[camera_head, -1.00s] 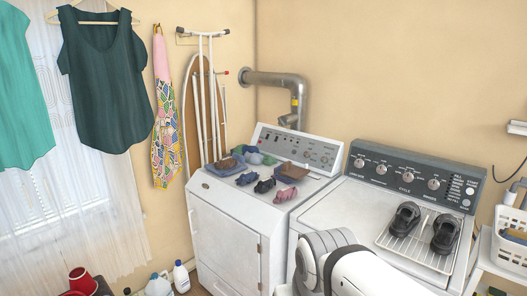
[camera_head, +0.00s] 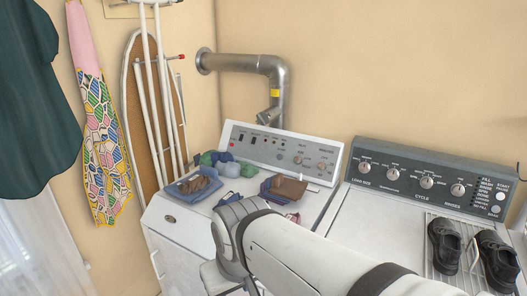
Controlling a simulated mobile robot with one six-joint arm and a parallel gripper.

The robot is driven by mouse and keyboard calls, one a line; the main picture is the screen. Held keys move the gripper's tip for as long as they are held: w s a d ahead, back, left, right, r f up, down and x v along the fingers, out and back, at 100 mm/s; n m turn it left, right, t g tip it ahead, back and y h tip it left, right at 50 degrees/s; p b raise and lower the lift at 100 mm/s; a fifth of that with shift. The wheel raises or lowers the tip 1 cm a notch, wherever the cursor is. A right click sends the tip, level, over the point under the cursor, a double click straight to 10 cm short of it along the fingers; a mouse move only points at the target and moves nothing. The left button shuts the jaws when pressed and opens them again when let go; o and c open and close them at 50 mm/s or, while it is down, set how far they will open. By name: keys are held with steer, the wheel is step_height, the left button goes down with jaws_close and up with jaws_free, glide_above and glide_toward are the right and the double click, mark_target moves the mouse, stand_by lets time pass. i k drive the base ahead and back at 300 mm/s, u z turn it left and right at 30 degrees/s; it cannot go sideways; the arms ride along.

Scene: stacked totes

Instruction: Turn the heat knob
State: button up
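No knob reads clearly as "heat". The left white machine has a light control panel (camera_head: 245,142) with small switches and lights on its left. Two small round knobs, a left one (camera_head: 298,160) and a right one (camera_head: 322,166), sit at its right; their labels are too small to read. The right machine's dark panel (camera_head: 400,163) has several silver knobs, with labels such as load size, cycle and rinses. My arm reaches in from the lower right, its bend in front of the left machine's top. My gripper's fingers do not show.
Small shoes, a blue tray (camera_head: 193,188) and folded cloths (camera_head: 228,168) clutter the left machine's top. Black shoes (camera_head: 445,245) stand on a wire rack on the right machine. A metal duct (camera_head: 270,68) rises behind. An ironing board (camera_head: 150,90) leans left.

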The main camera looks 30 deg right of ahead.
mark_target(298, 160)
steer(key=z, duration=0.3)
steer(key=i, duration=0.65)
steer(key=z, duration=0.4)
steer(key=k, duration=0.7)
steer(key=z, duration=0.2)
steer(key=i, duration=0.7)
